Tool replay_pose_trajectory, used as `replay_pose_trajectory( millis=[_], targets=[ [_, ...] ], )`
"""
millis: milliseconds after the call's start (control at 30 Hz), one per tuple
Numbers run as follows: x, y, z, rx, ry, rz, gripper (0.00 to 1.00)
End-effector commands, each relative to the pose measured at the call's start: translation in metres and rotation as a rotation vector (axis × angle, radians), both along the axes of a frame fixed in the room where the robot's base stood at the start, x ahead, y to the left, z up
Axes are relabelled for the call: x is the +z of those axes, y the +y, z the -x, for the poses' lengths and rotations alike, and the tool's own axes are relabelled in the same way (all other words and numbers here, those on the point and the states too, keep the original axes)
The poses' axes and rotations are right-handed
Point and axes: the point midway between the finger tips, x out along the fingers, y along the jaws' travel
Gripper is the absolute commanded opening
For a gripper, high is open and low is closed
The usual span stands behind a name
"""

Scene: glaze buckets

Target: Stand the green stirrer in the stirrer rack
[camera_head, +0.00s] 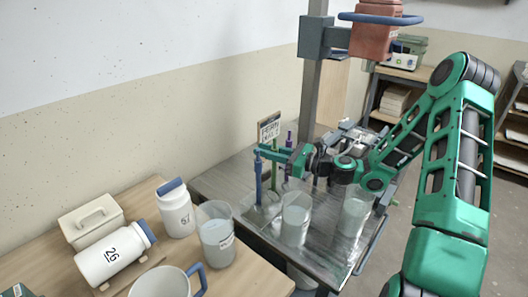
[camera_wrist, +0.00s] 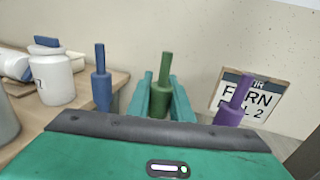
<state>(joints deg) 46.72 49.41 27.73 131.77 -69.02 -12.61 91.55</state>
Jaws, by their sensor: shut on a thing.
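The green stirrer (camera_head: 274,176) hangs upright in my gripper (camera_head: 272,154), above the back left of the metal table. In the wrist view the green stirrer (camera_wrist: 162,72) stands between the two teal fingers of my gripper (camera_wrist: 161,92), which is shut on it. A blue stirrer (camera_head: 258,180) stands upright to its left, and also shows in the wrist view (camera_wrist: 101,80). A purple stirrer (camera_wrist: 233,100) is to its right, tilted in the wrist view. The green stirrer's lower end is hard to make out. I cannot clearly distinguish the stirrer rack.
Pale pails (camera_head: 295,222) and (camera_head: 355,212) stand on the metal table (camera_head: 215,183). A wooden table (camera_head: 60,268) at left holds jars, another pail (camera_head: 216,238) and a jug (camera_head: 160,284).

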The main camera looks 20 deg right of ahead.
Motion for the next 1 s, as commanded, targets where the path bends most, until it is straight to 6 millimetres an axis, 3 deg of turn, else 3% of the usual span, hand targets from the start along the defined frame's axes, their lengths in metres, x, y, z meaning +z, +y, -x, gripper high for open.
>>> replay_pose_trajectory(
  millis=[33, 67, 133, 567, 1000],
  targets=[
    [0.000, 0.000, 0.000, 0.000, -0.001, -0.001, 0.00],
    [0.000, 0.000, 0.000, 0.000, -0.001, -0.001, 0.24],
    [0.000, 0.000, 0.000, 0.000, -0.001, -0.001, 0.41],
    [0.000, -0.007, 0.006, -0.001, 0.001, 0.000, 0.41],
    [0.000, -0.064, 0.055, -0.003, 0.002, -0.001, 0.41]
  ],
)
